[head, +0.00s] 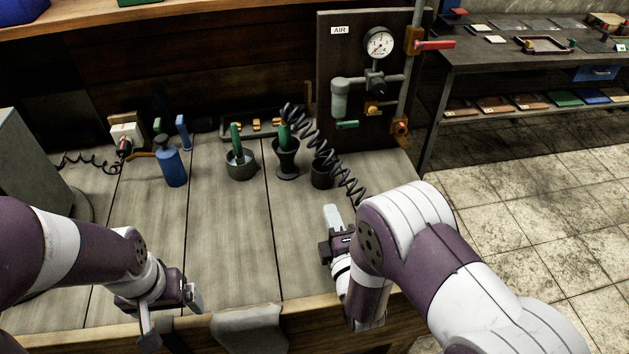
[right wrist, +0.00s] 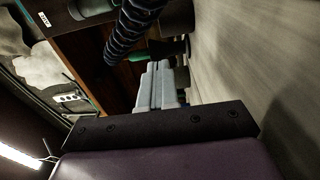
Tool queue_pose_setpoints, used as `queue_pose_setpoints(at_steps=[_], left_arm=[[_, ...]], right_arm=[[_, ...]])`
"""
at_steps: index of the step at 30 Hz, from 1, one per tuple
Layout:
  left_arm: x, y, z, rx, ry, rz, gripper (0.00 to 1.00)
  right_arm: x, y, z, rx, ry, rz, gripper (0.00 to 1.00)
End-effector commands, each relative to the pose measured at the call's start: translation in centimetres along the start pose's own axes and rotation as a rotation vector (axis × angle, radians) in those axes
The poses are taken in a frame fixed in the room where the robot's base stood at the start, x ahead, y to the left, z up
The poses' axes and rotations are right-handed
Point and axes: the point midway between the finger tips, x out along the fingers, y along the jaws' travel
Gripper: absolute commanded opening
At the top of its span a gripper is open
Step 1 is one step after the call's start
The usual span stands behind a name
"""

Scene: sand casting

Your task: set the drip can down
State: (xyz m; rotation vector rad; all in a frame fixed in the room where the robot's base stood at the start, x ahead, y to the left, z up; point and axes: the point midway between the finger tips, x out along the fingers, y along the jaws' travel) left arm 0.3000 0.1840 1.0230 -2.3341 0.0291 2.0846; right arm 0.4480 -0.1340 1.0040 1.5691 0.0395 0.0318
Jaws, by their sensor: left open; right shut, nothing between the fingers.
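I cannot tell for certain which vessel is the drip can. A small dark can (head: 322,173) stands upright on the bench, right of a dark flared cup (head: 286,160) with a green-handled tool in it. A grey pot (head: 241,164) with another green-handled tool stands further left. My right gripper (head: 333,214) is shut and empty above the bench, in front of the small dark can; its closed fingers also show in the right wrist view (right wrist: 158,88). My left gripper (head: 171,310) is open and empty near the bench's front edge.
A blue bottle (head: 171,162) stands at the left on the bench (head: 225,235). A black coiled hose (head: 323,150) hangs beside the air panel (head: 350,60) and crosses near the cups. A grey cloth (head: 248,327) hangs over the front edge. The bench middle is clear.

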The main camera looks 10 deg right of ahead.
Motion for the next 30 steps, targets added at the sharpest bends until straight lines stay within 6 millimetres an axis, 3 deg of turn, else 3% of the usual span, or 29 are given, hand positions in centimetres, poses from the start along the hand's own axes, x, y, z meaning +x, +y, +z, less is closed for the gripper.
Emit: queue_pose_setpoints(at_steps=[2,8,21,30], left_arm=[[0.9,0.0,0.1,0.0,0.0,0.0,0.9],[0.6,0.0,0.1,0.0,0.0,0.0,0.9],[-0.1,0.0,0.0,0.0,0.0,0.0,0.9],[-0.1,0.0,0.0,0.0,0.0,0.0,0.9]], right_arm=[[0.0,-0.9,0.0,-0.001,0.0,0.001,0.0],[1.5,-0.7,0.0,0.0,0.0,0.003,0.0],[9.1,-0.7,0.0,0.001,0.0,0.002,0.0],[10.0,-0.8,0.0,0.0,0.001,0.0,0.0]])
